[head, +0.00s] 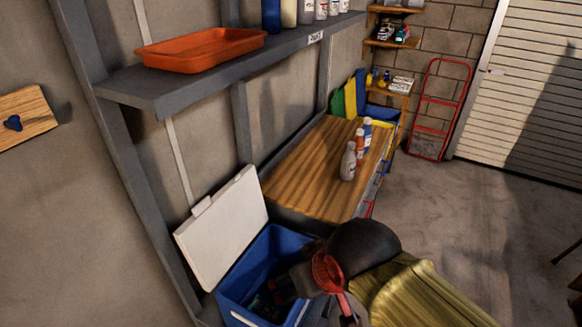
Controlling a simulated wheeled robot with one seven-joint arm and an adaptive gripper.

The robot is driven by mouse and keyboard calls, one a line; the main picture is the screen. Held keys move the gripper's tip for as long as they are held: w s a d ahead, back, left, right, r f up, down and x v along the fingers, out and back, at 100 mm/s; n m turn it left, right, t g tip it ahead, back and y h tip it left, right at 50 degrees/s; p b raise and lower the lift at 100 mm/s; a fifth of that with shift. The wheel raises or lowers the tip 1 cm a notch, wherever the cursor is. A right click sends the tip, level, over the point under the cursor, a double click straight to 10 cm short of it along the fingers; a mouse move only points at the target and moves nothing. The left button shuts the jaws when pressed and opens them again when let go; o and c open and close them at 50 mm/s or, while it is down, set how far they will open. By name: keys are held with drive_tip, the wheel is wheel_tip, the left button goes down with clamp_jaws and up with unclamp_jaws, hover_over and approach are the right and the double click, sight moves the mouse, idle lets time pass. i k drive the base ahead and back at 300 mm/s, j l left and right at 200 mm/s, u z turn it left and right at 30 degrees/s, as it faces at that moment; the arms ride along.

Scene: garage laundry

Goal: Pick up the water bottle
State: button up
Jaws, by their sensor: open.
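No bottle in view is clearly marked as the water bottle. Three bottles stand upright on the wooden bench top: a pale grey one (348,162) nearest, an orange one (360,143) behind it, and a white one with blue (367,132) farthest. A blue cooler box (232,283) with its white lid (222,228) raised stands in front of the bench. My gripper (266,297) is dark and open, low at the cooler's mouth, well apart from the bench bottles. Its fingertips are hard to make out against the dark inside. The cooler's contents are mostly hidden by shadow and my arm.
The wooden bench top (310,180) is mostly clear. Above it, a grey wall shelf (155,92) holds an orange tray (200,50) and several bottles. The concrete floor (480,215) to the right is open.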

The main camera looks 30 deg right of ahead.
sight(367, 136)
drive_tip(key=z, duration=1.25)
drive_tip(key=i+l, duration=0.1)
drive_tip(key=l, duration=0.4)
drive_tip(key=i+l, duration=0.1)
drive_tip(key=l, duration=0.35)
drive_tip(key=i+l+z, duration=0.15)
drive_tip(key=i, duration=0.3)
drive_tip(key=i+l+z, duration=0.1)
drive_tip(key=i, duration=0.35)
drive_tip(key=i+j+z, duration=0.1)
drive_tip(key=i+j, duration=0.3)
drive_tip(key=j, duration=0.15)
